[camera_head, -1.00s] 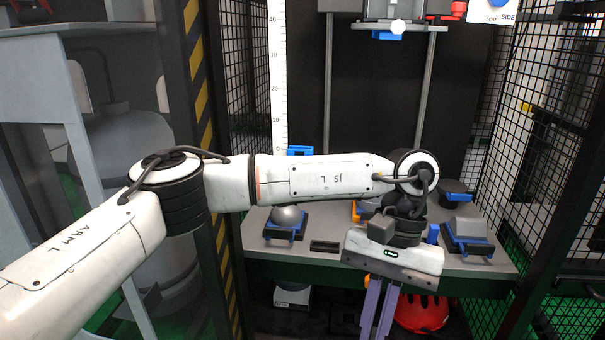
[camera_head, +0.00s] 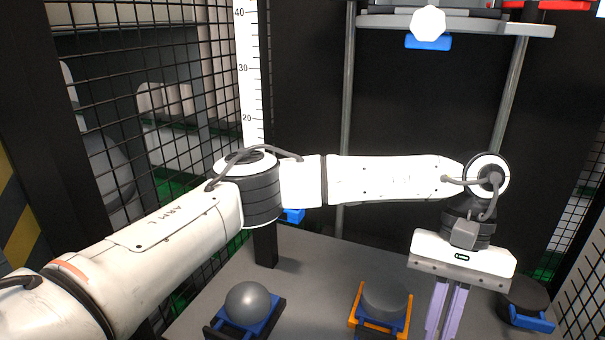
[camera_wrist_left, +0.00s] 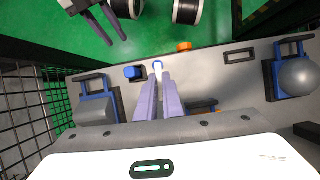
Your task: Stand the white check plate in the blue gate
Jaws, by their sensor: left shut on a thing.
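My left gripper (camera_wrist_left: 159,90) points down over the grey table. In its wrist view it is shut on a narrow white piece (camera_wrist_left: 158,74), seen edge-on and likely the white check plate. In the head view the left gripper's fingertips fall below the picture edge. A blue part (camera_head: 292,215) beside the dark post may be the blue gate; my arm partly hides it. A dark gripper (camera_wrist_left: 109,30), seemingly my right, shows at the wrist view's top left, its fingers apart and empty.
A grey ball (camera_head: 248,302) and a grey cylinder (camera_head: 385,299) sit in blue and orange holders. A dark disc (camera_head: 525,296) stands at right. A blue block (camera_wrist_left: 134,72) is near the left fingers. Mesh walls flank the table; a carriage (camera_head: 455,24) hangs above.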

